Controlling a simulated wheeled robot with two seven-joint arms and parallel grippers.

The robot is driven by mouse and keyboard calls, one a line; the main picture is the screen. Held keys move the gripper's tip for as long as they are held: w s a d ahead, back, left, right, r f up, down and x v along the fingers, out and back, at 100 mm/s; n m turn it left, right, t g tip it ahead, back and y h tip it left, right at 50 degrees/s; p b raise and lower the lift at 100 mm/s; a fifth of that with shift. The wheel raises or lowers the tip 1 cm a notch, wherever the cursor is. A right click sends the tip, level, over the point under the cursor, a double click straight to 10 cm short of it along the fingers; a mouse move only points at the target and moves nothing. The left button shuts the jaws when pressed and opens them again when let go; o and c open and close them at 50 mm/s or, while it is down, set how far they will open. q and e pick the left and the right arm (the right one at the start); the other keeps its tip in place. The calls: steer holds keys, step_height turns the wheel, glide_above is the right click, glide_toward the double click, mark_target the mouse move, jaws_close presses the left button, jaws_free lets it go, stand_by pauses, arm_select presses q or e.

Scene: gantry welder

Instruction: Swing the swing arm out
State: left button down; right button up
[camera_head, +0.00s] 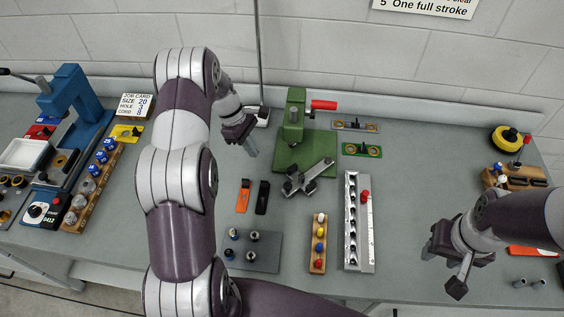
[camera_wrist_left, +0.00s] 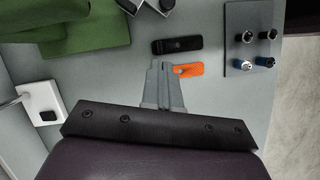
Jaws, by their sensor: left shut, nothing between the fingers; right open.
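The green press (camera_head: 294,125) stands at the back middle of the bench on a green base plate (camera_head: 322,148), with a red handle (camera_head: 323,104) at its top. A grey metal arm (camera_head: 308,178), which looks like the swing arm, lies across the front edge of that plate. Part of this grey arm also shows at the top of the left wrist view (camera_wrist_left: 166,5). My left gripper (camera_head: 252,151) is shut and empty, left of the press and apart from the grey arm. My right gripper (camera_head: 442,272) is open and empty over the bench's front right.
Orange (camera_head: 243,196) and black (camera_head: 263,197) pieces lie in front of the press. A plate with several pegs (camera_head: 262,262), a wooden block with coloured knobs (camera_head: 316,262) and a metal rail (camera_head: 367,235) stand nearer the front. Bench between rail and right gripper is clear.

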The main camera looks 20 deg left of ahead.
arm_select(q)
steer(key=p+x, duration=0.3)
steer(key=x, duration=0.6)
steer(key=shift+w+d+f+p, duration=0.1)
steer(key=shift+d+f+p, duration=0.05)
steer(key=shift+f+p, duration=0.2)
steer(key=d+p, duration=0.2)
steer(key=d, duration=0.1)
steer(key=shift+s+d+r, duration=0.1)
steer(key=shift+s+r, duration=0.05)
steer(key=shift+s, duration=0.15)
steer(key=shift+d, duration=0.25)
steer(key=shift+w+d+f, duration=0.1)
steer(key=shift+w+f, duration=0.1)
steer(key=shift+f, duration=0.05)
arm_select(e)
step_height(320, 180, up, 6)
arm_select(q)
steer(key=shift+s, duration=0.1)
arm_select(e)
steer(key=shift+a, duration=0.1)
